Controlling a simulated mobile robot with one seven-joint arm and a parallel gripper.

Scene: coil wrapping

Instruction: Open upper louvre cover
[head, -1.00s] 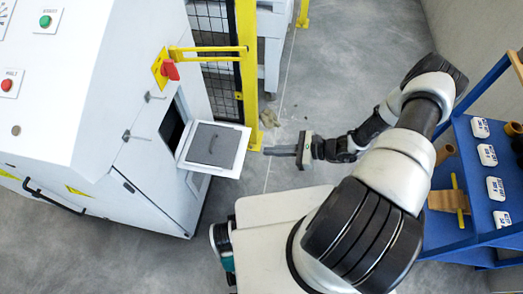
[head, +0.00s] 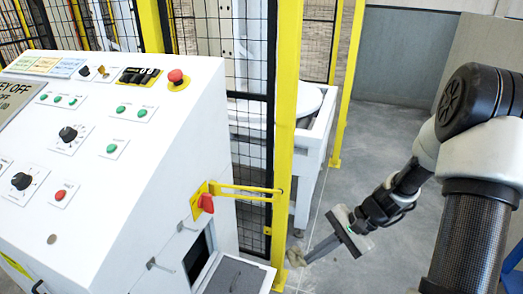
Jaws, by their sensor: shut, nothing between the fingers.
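The louvre cover (head: 236,277) is a flap with a white frame and a dark grey panel on the side of the white cabinet. In the head view it hangs out from the cabinet, swung down, and its lower part is cut off by the frame's bottom edge. Above it the dark opening (head: 197,258) in the cabinet wall is partly visible. My gripper (head: 308,259) is shut and empty, to the right of the cover and apart from it, in front of the grey floor.
A yellow post (head: 286,130) with black mesh fencing stands beside the cabinet. A red switch handle (head: 206,203) on a yellow bracket sticks out above the opening. The sloped control panel (head: 120,110) carries buttons and knobs.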

